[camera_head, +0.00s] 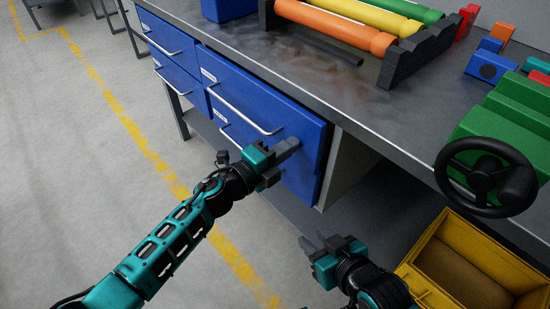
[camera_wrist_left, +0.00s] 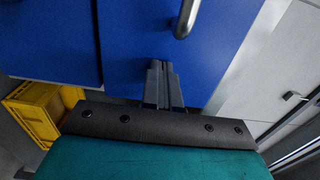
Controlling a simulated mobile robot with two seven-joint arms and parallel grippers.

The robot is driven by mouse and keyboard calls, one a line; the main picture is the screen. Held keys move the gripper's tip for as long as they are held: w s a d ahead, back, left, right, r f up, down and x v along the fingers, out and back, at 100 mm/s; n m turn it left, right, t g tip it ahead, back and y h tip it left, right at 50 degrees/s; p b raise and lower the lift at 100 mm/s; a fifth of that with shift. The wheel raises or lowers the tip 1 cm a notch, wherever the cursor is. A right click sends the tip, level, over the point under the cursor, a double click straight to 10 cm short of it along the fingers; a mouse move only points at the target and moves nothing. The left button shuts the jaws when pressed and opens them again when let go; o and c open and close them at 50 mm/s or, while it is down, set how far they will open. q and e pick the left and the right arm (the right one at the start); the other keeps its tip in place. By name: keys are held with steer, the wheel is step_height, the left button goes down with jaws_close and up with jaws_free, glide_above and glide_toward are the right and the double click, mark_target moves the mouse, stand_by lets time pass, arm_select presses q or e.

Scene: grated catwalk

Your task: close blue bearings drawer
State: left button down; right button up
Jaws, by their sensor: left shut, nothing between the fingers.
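Blue drawers sit under the workbench in the head view. The upper right drawer (camera_head: 240,84) has a silver bar handle (camera_head: 245,112) and its front seems to stand a little proud of the others; the labels are too small to read. My left gripper (camera_head: 287,147) is shut and empty, its fingertips close to the blue front near its right end. I cannot tell whether they touch it. In the left wrist view the shut fingers (camera_wrist_left: 163,70) are before a blue front (camera_wrist_left: 130,35), below a handle end (camera_wrist_left: 187,18). My right gripper (camera_head: 324,240) is lower, apart from the drawers; its finger gap is unclear.
A yellow crate (camera_head: 430,290) stands at the lower right. On the grey bench top (camera_head: 300,75) are a rack with coloured rollers (camera_head: 335,27) and a green block toy with a black steering wheel (camera_head: 487,177). The floor (camera_head: 70,150) at left is clear, with a yellow line.

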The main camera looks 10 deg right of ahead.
arm_select(q)
steer(key=shift+x, duration=0.85)
arm_select(e)
steer(key=shift+f, duration=0.3)
arm_select(q)
steer(key=shift+r, duration=0.3)
